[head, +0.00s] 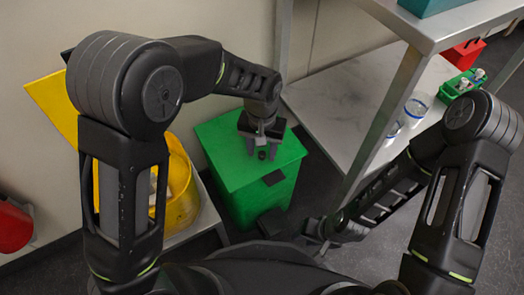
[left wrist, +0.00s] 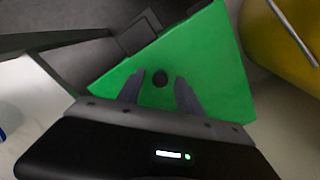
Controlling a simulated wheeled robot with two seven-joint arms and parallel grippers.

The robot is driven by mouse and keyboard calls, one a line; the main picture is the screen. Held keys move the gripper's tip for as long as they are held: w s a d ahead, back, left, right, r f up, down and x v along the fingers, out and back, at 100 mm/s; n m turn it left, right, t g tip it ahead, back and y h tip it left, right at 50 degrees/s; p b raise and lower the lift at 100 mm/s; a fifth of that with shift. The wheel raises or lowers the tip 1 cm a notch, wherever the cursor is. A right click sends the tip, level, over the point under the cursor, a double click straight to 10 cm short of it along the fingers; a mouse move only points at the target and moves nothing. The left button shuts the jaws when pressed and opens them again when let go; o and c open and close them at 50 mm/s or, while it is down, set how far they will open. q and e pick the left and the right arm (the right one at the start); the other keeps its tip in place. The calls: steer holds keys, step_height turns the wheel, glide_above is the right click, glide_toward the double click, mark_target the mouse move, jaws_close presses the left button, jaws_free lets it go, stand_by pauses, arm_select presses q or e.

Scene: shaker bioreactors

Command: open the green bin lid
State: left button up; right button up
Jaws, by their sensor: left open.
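The green bin (head: 258,197) stands on the floor in the middle of the head view. Its flat green lid (head: 226,155) lies shut on top. My left gripper (head: 260,150) points down at the lid, open. My right gripper (head: 318,236) is low near my base, partly hard to make out.
A yellow container (head: 180,200) stands left of the bin, also seen in the left wrist view (left wrist: 285,45). A metal-framed bench with a lower shelf (head: 335,100) stands to the right. It bears a green tray (head: 462,87) with small items. A red object (head: 14,226) is at far left.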

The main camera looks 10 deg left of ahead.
arm_select(q)
jaws_close()
stand_by(0.5)
stand_by(1.0)
